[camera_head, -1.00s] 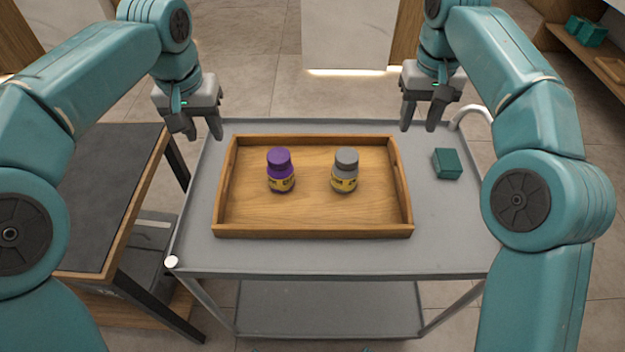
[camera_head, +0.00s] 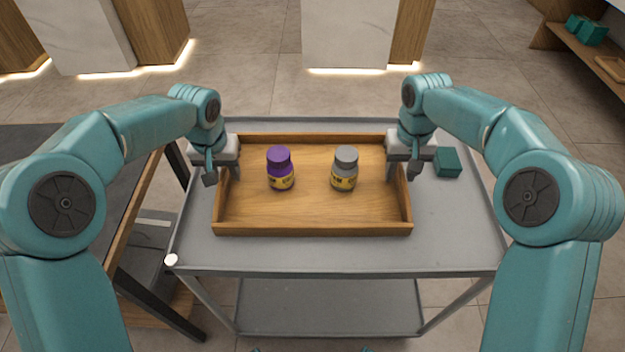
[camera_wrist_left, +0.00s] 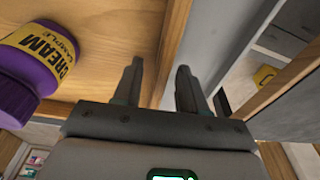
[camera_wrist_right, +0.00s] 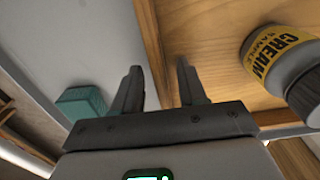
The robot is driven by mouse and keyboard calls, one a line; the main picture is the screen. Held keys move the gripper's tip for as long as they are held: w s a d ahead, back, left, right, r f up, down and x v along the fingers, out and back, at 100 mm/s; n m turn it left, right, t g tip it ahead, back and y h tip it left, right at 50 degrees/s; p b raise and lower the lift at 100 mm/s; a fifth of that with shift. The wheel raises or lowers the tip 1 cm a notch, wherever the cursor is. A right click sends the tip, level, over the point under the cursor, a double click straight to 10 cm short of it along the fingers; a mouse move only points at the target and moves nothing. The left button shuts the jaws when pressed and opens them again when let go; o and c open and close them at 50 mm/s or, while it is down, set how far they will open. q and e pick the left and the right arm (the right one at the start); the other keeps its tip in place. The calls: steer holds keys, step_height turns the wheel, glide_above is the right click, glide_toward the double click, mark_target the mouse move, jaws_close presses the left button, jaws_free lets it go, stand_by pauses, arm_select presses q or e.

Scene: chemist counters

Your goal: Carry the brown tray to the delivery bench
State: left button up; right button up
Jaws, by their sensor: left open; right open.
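The brown wooden tray (camera_head: 312,229) lies flat on the grey cart (camera_head: 330,258). A purple bottle (camera_head: 280,168) and a grey bottle (camera_head: 344,170), both with yellow labels, stand upright in it. My left gripper (camera_head: 222,178) is open at the tray's left wall; in the left wrist view its fingers (camera_wrist_left: 158,85) appear on either side of that wall (camera_wrist_left: 172,45). My right gripper (camera_head: 402,174) is open at the right wall; in the right wrist view its fingers (camera_wrist_right: 160,88) appear on either side of that wall (camera_wrist_right: 152,40). I cannot tell whether the fingers touch the wood.
A small teal box (camera_head: 447,162) sits on the cart right of the tray, close to my right gripper. A dark-topped table (camera_head: 60,145) stands left of the cart. White counters (camera_head: 350,35) stand beyond, across open floor.

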steer(key=shift+f, duration=0.1)
arm_select(q)
steer(key=c, duration=0.7)
arm_select(e)
steer(key=c, duration=0.7)
arm_select(q)
jaws_close()
arm_select(e)
jaws_close()
arm_select(q)
steer(key=shift+w, duration=0.1)
